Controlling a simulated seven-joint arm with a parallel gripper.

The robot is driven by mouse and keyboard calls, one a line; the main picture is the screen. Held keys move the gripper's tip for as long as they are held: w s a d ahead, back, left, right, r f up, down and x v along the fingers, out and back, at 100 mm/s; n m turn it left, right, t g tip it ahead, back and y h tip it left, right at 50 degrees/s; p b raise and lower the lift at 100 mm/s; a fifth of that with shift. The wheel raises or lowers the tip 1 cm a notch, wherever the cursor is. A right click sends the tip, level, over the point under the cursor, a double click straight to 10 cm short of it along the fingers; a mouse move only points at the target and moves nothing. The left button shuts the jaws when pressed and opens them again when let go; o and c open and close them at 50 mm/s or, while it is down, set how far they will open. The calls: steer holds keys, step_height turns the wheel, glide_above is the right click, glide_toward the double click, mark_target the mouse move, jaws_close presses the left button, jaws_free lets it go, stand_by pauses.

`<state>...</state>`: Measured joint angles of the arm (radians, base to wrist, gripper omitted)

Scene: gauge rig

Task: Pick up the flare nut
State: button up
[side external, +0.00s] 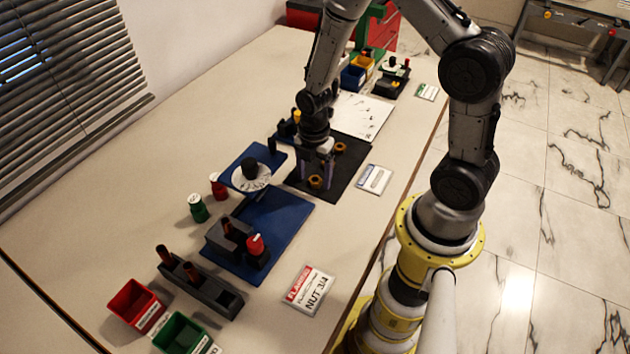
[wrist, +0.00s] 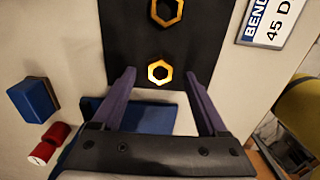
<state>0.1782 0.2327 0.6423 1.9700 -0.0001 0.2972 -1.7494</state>
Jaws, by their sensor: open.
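Two brass hexagonal nuts lie on a black mat (side external: 350,172). The nearer nut (side external: 316,182) is by my gripper's fingers, and in the wrist view this nut (wrist: 170,73) appears between the two fingertips, with a gap on each side. The other nut (side external: 340,148) lies farther back on the mat; it also shows at the top of the wrist view (wrist: 180,8). My gripper (side external: 314,173) points down over the mat, open and empty. In the wrist view my gripper (wrist: 160,76) shows two purple fingers spread apart. The exact fingertip height above the mat is unclear.
A blue tray (side external: 288,222) with a black fixture (side external: 228,238) and a round dial (side external: 251,178) stand in front of the mat. Red (side external: 137,304) and green (side external: 183,335) bins are at the near end. A label card (side external: 374,179) lies right of the mat.

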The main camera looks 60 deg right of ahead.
steer(key=shift+f, duration=0.3)
jaws_close()
steer(key=shift+r, duration=0.15)
